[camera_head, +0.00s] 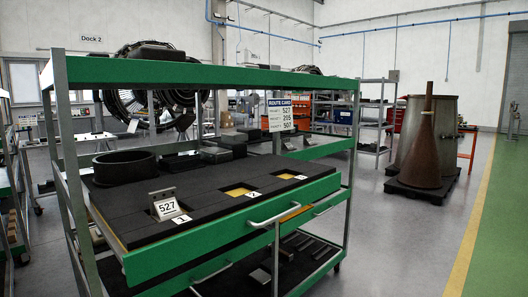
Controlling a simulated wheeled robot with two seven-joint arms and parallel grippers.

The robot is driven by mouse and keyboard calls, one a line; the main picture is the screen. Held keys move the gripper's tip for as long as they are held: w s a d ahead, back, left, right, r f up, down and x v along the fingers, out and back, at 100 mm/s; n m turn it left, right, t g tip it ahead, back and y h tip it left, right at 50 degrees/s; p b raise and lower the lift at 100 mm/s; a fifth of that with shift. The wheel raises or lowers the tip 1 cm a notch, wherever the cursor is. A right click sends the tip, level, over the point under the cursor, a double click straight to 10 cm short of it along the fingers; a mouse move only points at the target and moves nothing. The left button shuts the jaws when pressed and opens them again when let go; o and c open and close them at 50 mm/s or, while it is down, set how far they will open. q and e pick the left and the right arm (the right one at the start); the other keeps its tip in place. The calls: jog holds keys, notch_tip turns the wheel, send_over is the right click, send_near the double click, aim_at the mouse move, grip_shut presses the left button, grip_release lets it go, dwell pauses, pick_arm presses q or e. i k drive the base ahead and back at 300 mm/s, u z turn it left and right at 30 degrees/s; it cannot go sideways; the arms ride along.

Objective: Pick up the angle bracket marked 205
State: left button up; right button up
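I see no angle bracket marked 205 in the head view. A grey angle bracket (161,196) with a white label reading 527 stands at the front left of the dark foam top of a green cart (215,233), by the small tag 1. Two yellow-bottomed recesses, one by tag 2 (238,192) and one by a tag that seems to read 3 (287,176), look empty. A route card (280,114) hanging on the cart lists 527, 205 and 507. Neither of my grippers is in view.
A black ring (124,167) and dark boxes (216,154) sit at the back of the cart top. The lower shelf holds dark bars (285,262). A brown cone (428,150) stands on a black pallet at right. Grey floor (395,240) is open right of the cart.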

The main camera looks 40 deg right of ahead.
aim_at(308, 140)
jog(key=z, duration=2.35)
jog(key=k, duration=0.95)
jog(key=z, duration=1.45)
jog(key=i, duration=0.55)
jog(key=u, duration=0.5)
jog(key=i, duration=2.75)
jog(key=u, duration=0.55)
jog(key=i, duration=2.65)
jog(key=u, duration=1.05)
jog(key=i, duration=1.65)
jog(key=u, duration=2.7)
jog(key=i, duration=1.8)
jog(key=u, duration=0.7)
